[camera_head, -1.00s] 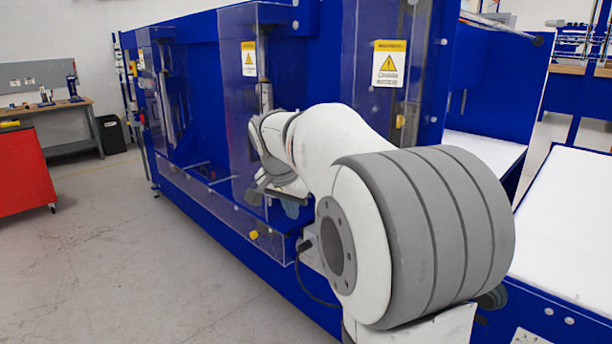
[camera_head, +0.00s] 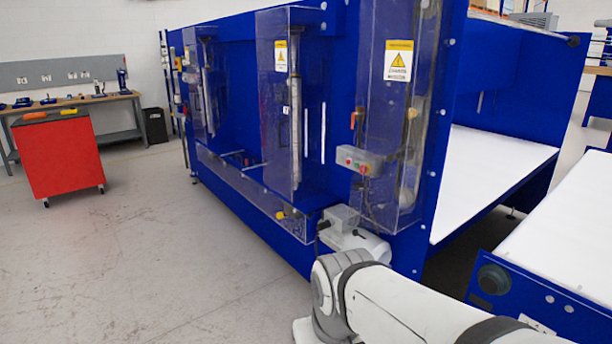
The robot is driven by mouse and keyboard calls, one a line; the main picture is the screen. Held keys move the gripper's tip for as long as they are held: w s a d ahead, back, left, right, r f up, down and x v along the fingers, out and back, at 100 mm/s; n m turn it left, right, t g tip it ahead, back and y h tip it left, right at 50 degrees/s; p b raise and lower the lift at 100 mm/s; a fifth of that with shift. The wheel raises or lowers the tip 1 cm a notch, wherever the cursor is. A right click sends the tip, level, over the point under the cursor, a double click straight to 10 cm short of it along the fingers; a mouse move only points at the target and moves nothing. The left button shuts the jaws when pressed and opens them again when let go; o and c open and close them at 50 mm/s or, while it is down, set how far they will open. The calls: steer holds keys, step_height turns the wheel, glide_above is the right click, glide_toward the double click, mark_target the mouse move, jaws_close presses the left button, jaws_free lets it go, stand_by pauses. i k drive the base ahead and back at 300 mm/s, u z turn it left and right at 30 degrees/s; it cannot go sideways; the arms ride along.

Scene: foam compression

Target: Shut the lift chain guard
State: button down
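A tall clear guard with a yellow warning label (camera_head: 398,60) stands on the right part of the blue machine's front, with a vertical post or cylinder behind it. A second clear guard with a similar label (camera_head: 281,56) stands left of it, over a vertical metal rod (camera_head: 295,125). A third clear cover (camera_head: 197,95) is farther left. I cannot tell which is the lift chain guard, or whether any stands ajar. My white arm comes in at the lower right and bends down at the bottom middle. My gripper does not show.
A low clear guard (camera_head: 240,190) runs along the machine's base, with a yellow knob (camera_head: 280,215). A grey control box (camera_head: 358,159) and a pale motor-like unit (camera_head: 350,235) are at right. A red cart (camera_head: 60,160) stands left. Floor (camera_head: 150,240) at left is open.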

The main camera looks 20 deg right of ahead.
mark_target(399, 54)
steer(key=z, duration=0.9)
steer(key=i, duration=0.65)
steer(key=z, duration=0.15)
